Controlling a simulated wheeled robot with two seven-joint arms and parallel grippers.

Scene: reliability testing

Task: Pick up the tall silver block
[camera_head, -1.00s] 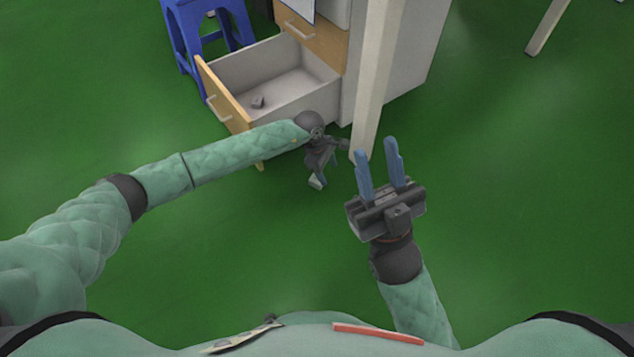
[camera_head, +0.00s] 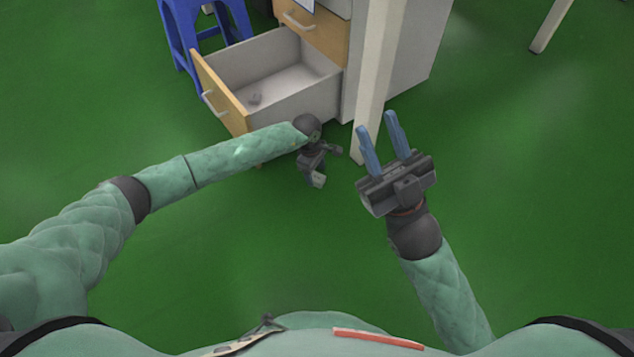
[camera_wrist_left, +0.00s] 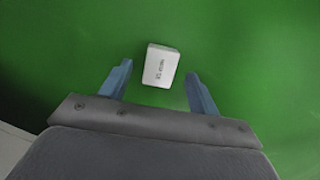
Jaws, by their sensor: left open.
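A pale silver-white block (camera_wrist_left: 161,65) with dark lettering on its face shows in the left wrist view, over the green floor. It lies between and slightly beyond the two blue fingertips of my left gripper (camera_wrist_left: 159,74), with green showing on both sides. The gripper is open. In the head view my left gripper (camera_head: 313,168) points down in front of the open drawer, mostly hidden by its own wrist. A small pale patch (camera_head: 318,181) at its tip may be the block. My right gripper (camera_head: 376,122) is open and empty, fingers pointing up the picture.
A pale upright post (camera_head: 372,85) stands between the two grippers, towards the back. A blue stool (camera_head: 180,40) is at the back left. The green floor (camera_head: 530,190) is clear at right.

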